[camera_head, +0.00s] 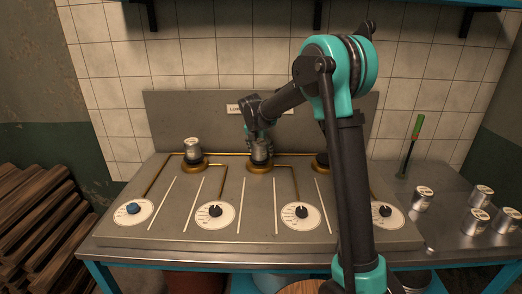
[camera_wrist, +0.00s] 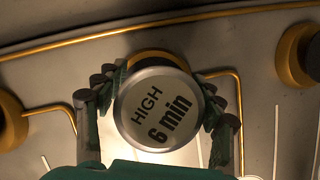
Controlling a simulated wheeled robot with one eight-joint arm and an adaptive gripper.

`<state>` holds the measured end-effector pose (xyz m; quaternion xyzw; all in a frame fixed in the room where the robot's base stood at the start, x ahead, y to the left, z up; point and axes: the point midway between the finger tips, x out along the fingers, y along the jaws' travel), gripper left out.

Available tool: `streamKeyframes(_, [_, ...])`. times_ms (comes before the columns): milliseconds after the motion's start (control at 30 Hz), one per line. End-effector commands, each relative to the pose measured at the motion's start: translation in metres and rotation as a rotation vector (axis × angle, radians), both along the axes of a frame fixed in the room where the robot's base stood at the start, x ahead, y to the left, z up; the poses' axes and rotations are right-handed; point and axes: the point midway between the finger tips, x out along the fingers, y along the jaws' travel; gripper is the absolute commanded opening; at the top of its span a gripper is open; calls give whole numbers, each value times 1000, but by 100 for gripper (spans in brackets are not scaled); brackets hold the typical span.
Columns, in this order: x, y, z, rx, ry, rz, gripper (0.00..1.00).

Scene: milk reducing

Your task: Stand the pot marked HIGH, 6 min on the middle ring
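The pot marked HIGH, 6 min shows its lid label clearly in the wrist view (camera_wrist: 157,108), and it also shows in the head view (camera_head: 261,150). My gripper (camera_head: 259,140) has its fingers against both sides of this pot in the wrist view. The pot is upright at the brass middle ring (camera_head: 260,167). Part of that ring shows behind the pot in the wrist view (camera_wrist: 152,57). I cannot tell whether the pot's base rests on the ring or is slightly above it.
Another pot (camera_head: 192,146) stands on the left ring (camera_head: 194,166). My arm partly hides the right ring (camera_head: 320,162). Dial knobs, one blue (camera_head: 132,208), line the stove front. Several pots (camera_head: 422,198) and a green-handled tool (camera_head: 417,128) are on the right counter.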

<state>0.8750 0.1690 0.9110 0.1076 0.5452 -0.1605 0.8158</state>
Motion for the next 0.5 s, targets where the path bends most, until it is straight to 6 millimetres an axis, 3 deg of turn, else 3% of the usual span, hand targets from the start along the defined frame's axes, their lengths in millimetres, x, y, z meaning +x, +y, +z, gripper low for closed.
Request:
streamKeyframes(333, [0, 0, 1, 0, 0, 0, 77])
streamKeyframes(500, [-5, 2, 14, 0, 0, 1, 77])
